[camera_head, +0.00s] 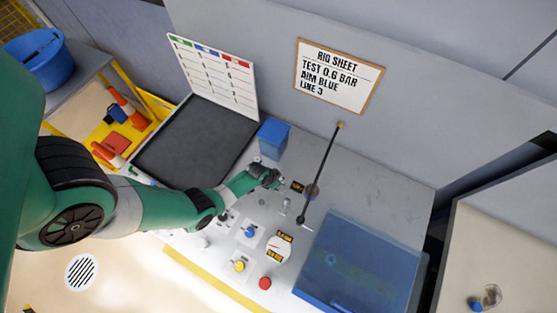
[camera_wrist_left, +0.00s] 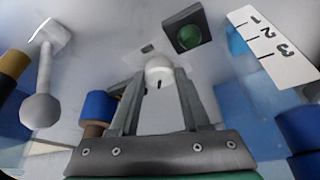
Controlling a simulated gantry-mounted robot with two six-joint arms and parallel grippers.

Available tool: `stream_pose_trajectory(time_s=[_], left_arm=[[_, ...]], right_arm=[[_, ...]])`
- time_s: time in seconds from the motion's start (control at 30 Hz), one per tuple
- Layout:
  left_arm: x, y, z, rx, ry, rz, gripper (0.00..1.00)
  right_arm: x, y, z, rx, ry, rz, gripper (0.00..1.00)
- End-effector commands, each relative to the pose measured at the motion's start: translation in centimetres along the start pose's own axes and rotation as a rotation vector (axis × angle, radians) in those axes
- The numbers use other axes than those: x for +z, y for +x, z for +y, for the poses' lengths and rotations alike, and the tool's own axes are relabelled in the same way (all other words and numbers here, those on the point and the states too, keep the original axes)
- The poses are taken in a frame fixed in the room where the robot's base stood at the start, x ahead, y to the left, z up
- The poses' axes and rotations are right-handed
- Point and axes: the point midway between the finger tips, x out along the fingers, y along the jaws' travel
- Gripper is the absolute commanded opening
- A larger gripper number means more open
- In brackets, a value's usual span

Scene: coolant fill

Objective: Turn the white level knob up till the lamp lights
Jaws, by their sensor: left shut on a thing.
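The white level knob (camera_wrist_left: 159,71) is a round white knob with a dark mark, between the fingertips of my left gripper (camera_wrist_left: 158,82) in the left wrist view. The gripper is shut on it. In the head view my left gripper (camera_head: 274,181) reaches the grey panel from the left and hides the knob. Just beyond the knob is a square dark housing with a round green lamp (camera_wrist_left: 189,37). The lamp looks dark green, with no clear glow. My right gripper is in neither view.
A white scale card (camera_wrist_left: 272,47) marked 1, 2, 3 is close to the gripper. A thin black rod (camera_head: 322,170) rises right of the gripper. A blue box (camera_head: 273,139), blue knob (camera_head: 249,231), yellow knob (camera_head: 239,266), red button (camera_head: 265,283) and blue cover (camera_head: 362,262) are nearby.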

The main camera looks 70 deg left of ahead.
Motion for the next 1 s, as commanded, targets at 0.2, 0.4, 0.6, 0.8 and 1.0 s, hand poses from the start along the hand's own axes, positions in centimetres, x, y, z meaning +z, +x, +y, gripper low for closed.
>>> stream_pose_trajectory(time_s=[0.2, 0.4, 0.6, 0.8, 1.0], left_arm=[[0.02, 0.0, 0.0, 0.0, 0.001, 0.0, 0.0], [0.07, 0.15, -0.18, 0.033, 0.081, -0.002, 0.0], [0.08, 0.18, -0.27, 0.093, 0.225, -0.002, 0.0], [0.02, 0.02, -0.2, 0.108, 0.261, 0.0, 0.0], [0.02, 0.02, -0.2, 0.107, 0.26, 0.0, 0.54]], right_arm=[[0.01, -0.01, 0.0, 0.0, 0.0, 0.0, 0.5], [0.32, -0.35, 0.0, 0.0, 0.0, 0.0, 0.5], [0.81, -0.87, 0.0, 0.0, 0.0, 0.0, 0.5], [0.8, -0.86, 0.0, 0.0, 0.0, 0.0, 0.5], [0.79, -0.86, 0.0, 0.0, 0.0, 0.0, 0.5]])
